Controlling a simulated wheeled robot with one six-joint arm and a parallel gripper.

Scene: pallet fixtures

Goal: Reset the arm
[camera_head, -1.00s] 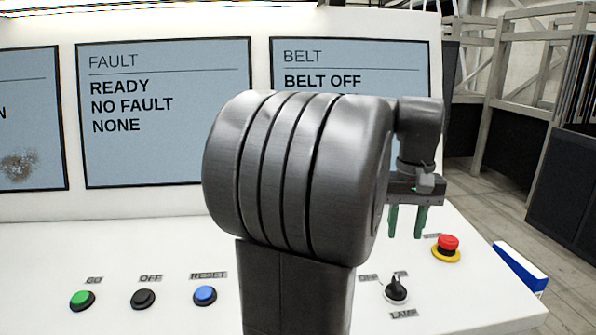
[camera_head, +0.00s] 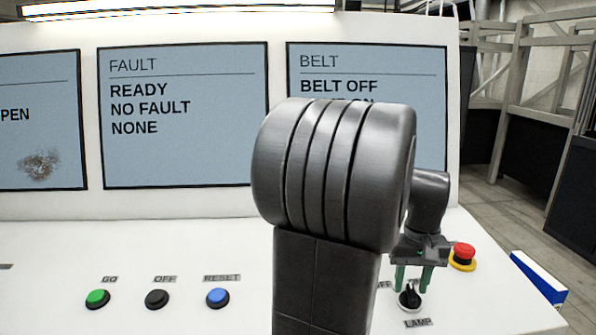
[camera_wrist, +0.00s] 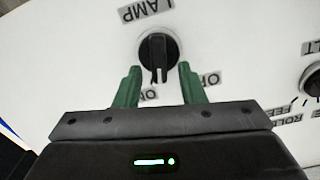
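My gripper (camera_head: 411,279) hangs over the right part of the white console, its two green fingers apart with nothing between them. In the wrist view the fingers of my gripper (camera_wrist: 160,88) stand on either side of the lower part of the black LAMP knob (camera_wrist: 158,56), seen from above; whether they touch it I cannot tell. The LAMP knob (camera_head: 409,298) also shows below the fingers in the head view. My grey arm link covers the middle of the console. The FAULT screen (camera_head: 183,115) reads READY, NO FAULT, NONE. The BELT screen (camera_head: 400,65) reads BELT OFF, its lower lines hidden.
A green GO button (camera_head: 97,299), a black OFF button (camera_head: 157,299) and a blue RESET button (camera_head: 217,298) line the console front. A red emergency button (camera_head: 464,254) stands close right of my gripper. Another black knob (camera_wrist: 313,80) shows at the wrist view's right edge.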

